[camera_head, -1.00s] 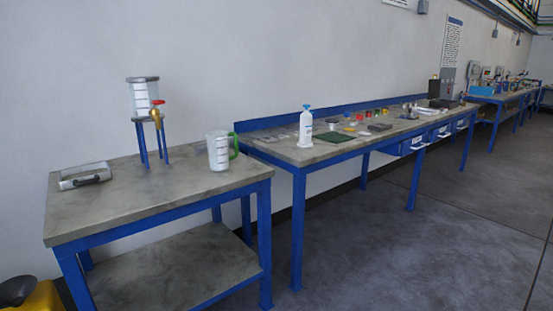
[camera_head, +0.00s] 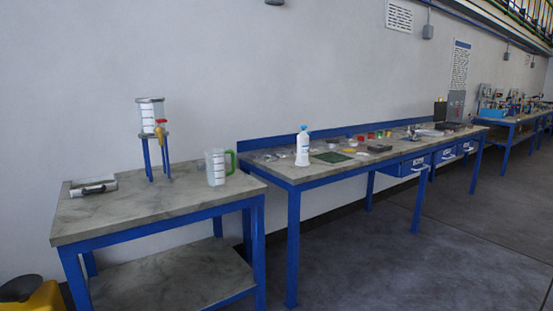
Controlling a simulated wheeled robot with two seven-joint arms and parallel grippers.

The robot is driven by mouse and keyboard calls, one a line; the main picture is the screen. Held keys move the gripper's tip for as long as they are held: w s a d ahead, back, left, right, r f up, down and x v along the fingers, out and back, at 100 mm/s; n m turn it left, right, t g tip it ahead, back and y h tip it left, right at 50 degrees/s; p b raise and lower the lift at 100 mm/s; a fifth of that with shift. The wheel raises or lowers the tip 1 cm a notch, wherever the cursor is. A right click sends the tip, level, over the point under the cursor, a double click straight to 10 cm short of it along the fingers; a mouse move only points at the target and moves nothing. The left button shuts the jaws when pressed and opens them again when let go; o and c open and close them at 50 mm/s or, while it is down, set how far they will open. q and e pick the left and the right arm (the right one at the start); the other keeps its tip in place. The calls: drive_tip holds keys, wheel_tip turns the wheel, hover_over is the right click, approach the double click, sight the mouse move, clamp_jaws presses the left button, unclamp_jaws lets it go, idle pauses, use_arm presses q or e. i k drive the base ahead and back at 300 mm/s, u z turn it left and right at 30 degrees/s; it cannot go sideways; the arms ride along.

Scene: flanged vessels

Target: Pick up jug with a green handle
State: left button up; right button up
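The jug with a green handle (camera_head: 216,168) stands upright near the right end of the small blue-legged table (camera_head: 135,216). Its body is pale and translucent with dark graduation marks, and its green handle (camera_head: 231,162) points to the right. Neither of my grippers shows in the head view, and nothing touches the jug.
A clear vessel with a yellow-red tap (camera_head: 148,115) stands on a blue stand left of the jug. A metal tray with a dark handle (camera_head: 93,187) lies at the table's left. A longer workbench (camera_head: 300,172) with a white bottle (camera_head: 302,147) and small items adjoins at right. Open floor (camera_head: 440,250) lies at right.

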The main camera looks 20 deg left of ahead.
sight(216, 168)
drive_tip(key=z, duration=0.1)
drive_tip(key=i, duration=1.45)
drive_tip(key=u, duration=1.35)
drive_tip(key=i, duration=0.8)
drive_tip(key=u, duration=0.85)
